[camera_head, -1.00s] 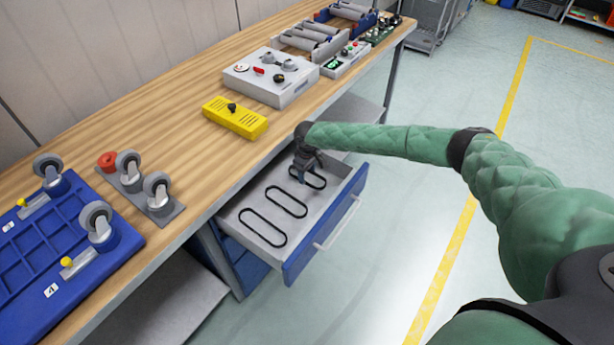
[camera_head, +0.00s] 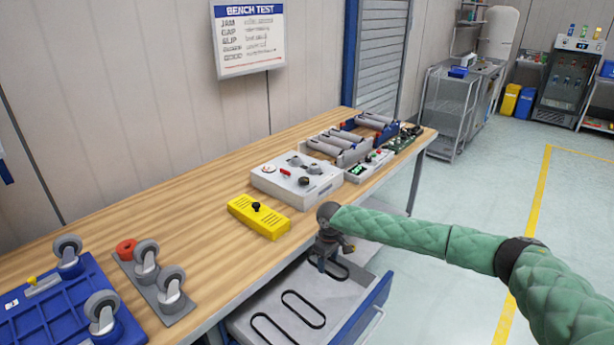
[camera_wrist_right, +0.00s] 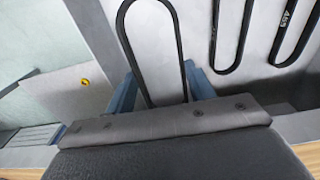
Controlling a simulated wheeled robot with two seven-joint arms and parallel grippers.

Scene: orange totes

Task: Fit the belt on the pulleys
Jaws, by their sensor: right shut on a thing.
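Black oval belts lie in the open drawer (camera_head: 262,308) below the bench edge, two nearer ones (camera_head: 303,308) in plain view. My right gripper (camera_head: 326,266) reaches down into the far end of the drawer and is shut on the far belt (camera_head: 338,268), partly hidden by the gripper. In the right wrist view this belt (camera_wrist_right: 180,50) runs as a long loop down between my blue fingers (camera_wrist_right: 160,92); the exact contact is hidden. A grey box (camera_head: 297,186) on the bench carries two round pulley-like parts (camera_head: 306,163), a red lever and a dark knob. My left gripper is out of view.
A yellow box (camera_head: 259,217) with a black knob stands on the bench above the drawer. Roller units (camera_head: 340,148) stand behind the grey box. A caster plate (camera_head: 155,290) and blue tray (camera_head: 65,310) lie at the left. Bench wood between is clear.

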